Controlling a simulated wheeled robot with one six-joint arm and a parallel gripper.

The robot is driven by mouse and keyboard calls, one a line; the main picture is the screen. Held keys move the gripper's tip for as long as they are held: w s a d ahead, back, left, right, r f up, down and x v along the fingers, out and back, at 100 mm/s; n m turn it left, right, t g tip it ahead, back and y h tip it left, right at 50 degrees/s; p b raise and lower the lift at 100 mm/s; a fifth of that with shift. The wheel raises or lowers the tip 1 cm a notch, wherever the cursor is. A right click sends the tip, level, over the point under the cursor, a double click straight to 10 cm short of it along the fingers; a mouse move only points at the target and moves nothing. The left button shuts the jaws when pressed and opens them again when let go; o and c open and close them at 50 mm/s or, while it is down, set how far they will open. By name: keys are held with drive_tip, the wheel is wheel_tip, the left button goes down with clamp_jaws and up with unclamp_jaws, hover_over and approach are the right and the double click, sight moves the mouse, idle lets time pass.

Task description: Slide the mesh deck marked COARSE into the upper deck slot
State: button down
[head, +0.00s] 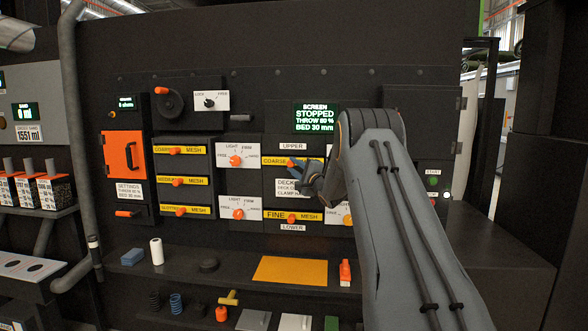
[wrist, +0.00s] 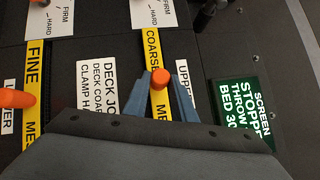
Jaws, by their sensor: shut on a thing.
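The COARSE deck's yellow front (head: 273,161) sits just under the UPPER label (head: 292,146) on the screen panel. Its lettering also shows in the wrist view (wrist: 152,45). My gripper (head: 300,172) is at this front, its blue fingers shut on the orange knob (wrist: 159,79). The front looks level and lined up with the upper slot; I cannot tell whether it is fully flush. My fingers and arm hide its right part. The yellow FINE MESH front (head: 276,215) is in the slot above the LOWER label (head: 292,227).
A rack of yellow-labelled mesh fronts (head: 181,181) is at left. Dials (head: 236,161) flank the slots. The green display (head: 316,117) reads SCREEN STOPPED. A shelf below holds an orange-yellow sheet (head: 290,270), a red bottle-like item (head: 345,272) and a white roll (head: 157,251).

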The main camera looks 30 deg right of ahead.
drive_tip(key=shift+w+d, duration=0.1)
drive_tip(key=shift+w, duration=0.05)
drive_tip(key=c, duration=1.4)
unclamp_jaws()
drive_tip(key=s, duration=0.2)
drive_tip(key=s+f+b, duration=0.1)
drive_tip(key=s, duration=0.2)
drive_tip(key=s+b, duration=0.1)
drive_tip(key=s, duration=0.1)
drive_tip(key=shift+s+d+f, duration=0.15)
drive_tip(key=shift+s+d, duration=0.1)
drive_tip(key=shift+s, duration=0.1)
